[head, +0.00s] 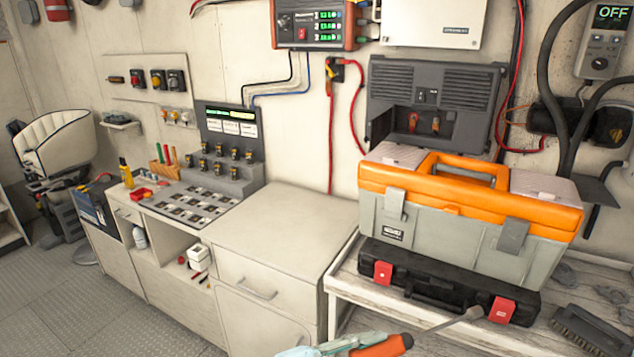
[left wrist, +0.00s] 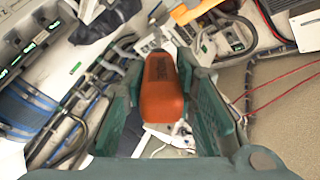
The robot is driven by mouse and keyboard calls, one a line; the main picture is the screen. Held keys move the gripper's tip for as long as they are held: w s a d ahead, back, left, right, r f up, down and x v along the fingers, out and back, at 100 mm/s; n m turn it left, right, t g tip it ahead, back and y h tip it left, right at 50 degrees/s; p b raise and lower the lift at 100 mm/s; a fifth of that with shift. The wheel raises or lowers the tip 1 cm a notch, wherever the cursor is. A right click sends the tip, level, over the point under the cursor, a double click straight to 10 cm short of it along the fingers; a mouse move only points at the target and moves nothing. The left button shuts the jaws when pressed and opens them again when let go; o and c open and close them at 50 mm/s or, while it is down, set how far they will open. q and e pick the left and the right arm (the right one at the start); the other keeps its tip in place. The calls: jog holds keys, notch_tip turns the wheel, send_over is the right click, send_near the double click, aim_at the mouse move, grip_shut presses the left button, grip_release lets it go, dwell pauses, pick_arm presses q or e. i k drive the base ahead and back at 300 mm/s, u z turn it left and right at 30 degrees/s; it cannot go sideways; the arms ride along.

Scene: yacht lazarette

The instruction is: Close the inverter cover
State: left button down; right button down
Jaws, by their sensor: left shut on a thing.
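The dark grey inverter (head: 437,95) is mounted on the wall behind the toolbox. It has vented panels, and an open recess with red and orange terminals (head: 424,123) shows in its lower part. My left gripper (left wrist: 163,100) is shut on an orange-handled screwdriver (left wrist: 163,85). In the head view the screwdriver (head: 385,346) shows at the bottom edge, its grey shaft pointing right and slightly up, well in front of the inverter. My right gripper is not in view.
An orange-lidded toolbox (head: 470,205) stands on a black case (head: 440,285) on the white bench, in front of the inverter. A brush (head: 590,330) lies at right. The cabinet top (head: 285,222) left of the bench is clear. Cables hang along the wall.

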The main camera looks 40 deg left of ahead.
aim_at(380, 128)
jog(key=u, duration=0.45)
jog(key=k, duration=1)
jog(key=u, duration=1.3)
jog(key=i, duration=0.95)
jog(key=u, duration=0.7)
jog(key=i, duration=0.95)
jog(key=z, duration=0.8)
jog(key=i, duration=0.75)
jog(key=z, duration=0.55)
